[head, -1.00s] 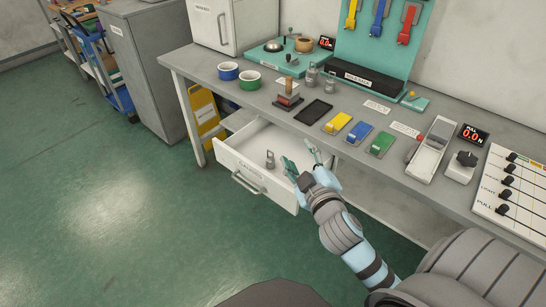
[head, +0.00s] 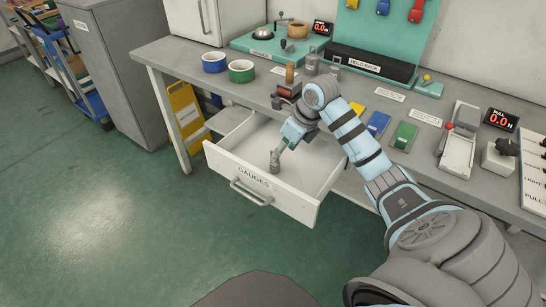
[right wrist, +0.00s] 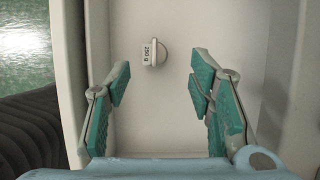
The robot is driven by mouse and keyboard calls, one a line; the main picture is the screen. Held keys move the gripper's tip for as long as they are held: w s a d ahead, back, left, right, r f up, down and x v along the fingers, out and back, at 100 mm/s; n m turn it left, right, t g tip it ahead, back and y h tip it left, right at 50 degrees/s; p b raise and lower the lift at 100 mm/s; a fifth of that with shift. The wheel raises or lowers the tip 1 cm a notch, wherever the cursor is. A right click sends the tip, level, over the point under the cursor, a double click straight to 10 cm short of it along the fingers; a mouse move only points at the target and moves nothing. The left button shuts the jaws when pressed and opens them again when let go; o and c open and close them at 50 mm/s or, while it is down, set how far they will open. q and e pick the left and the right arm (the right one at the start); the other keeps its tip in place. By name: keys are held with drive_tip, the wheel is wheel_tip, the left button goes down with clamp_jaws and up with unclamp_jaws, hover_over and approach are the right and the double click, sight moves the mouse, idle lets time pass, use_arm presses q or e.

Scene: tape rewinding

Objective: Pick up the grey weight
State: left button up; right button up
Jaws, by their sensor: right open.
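The grey weight, marked 250 g (right wrist: 150,52), is on the white floor of the open drawer in the right wrist view. In the head view the weight (head: 275,165) is partly hidden by my right gripper (head: 284,145), which reaches down into the drawer (head: 300,178). In the right wrist view my right gripper (right wrist: 158,80) is open and empty. The weight appears just beyond the fingertips, nearer the left finger in the picture, with no contact visible. My left gripper is not in view.
The drawer's walls rise around the gripper, and its front is labelled GAUGES. The workbench (head: 160,55) above holds blue and green rings (head: 241,71), other grey weights (head: 312,62), coloured blocks and a force display (head: 501,120). The green floor at left is clear.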

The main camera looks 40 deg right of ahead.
drive_tip(key=x, duration=0.2)
drive_tip(key=b+x, duration=0.1)
drive_tip(key=x, duration=0.4)
drive_tip(key=shift+w+a+f+b, duration=0.1)
drive_tip(key=shift+w+a+b, duration=0.25)
drive_tip(key=shift+a, duration=0.1)
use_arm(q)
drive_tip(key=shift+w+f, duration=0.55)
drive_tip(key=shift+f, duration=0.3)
use_arm(e)
clamp_jaws()
